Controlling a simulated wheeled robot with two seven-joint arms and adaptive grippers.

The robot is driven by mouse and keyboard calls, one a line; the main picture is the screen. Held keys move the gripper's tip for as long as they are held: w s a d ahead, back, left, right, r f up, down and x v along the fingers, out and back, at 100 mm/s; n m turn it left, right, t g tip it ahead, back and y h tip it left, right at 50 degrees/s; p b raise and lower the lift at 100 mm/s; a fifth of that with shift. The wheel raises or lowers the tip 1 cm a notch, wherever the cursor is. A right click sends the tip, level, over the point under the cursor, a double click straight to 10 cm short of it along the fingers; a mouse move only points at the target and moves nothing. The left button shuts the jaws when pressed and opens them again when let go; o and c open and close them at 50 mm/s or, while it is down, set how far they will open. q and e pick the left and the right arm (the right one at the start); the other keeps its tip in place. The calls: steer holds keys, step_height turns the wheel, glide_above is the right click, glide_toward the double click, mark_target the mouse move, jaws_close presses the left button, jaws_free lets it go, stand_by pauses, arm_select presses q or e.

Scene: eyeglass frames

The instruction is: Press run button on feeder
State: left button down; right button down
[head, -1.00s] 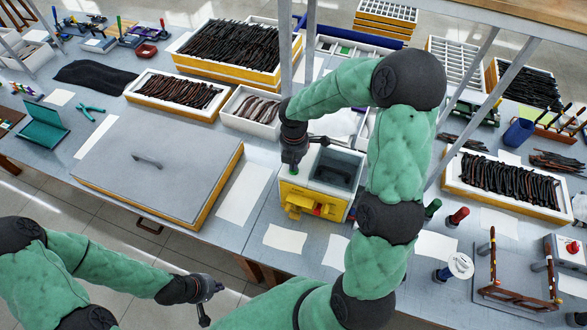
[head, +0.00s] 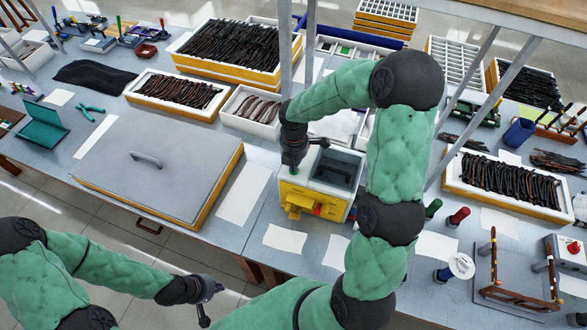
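The feeder (head: 313,205) is a yellow and white box with a dark window on top, standing near the table's front edge.
A large grey-lidded box (head: 150,175) stands left of the feeder. A white tray of brown parts (head: 251,106) is behind it. White sheets (head: 285,239) lie flat in front.

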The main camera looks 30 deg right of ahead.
stand_by(0.3)
steer(key=shift+r+p, duration=2.5)
steer(key=shift+r, duration=0.25)
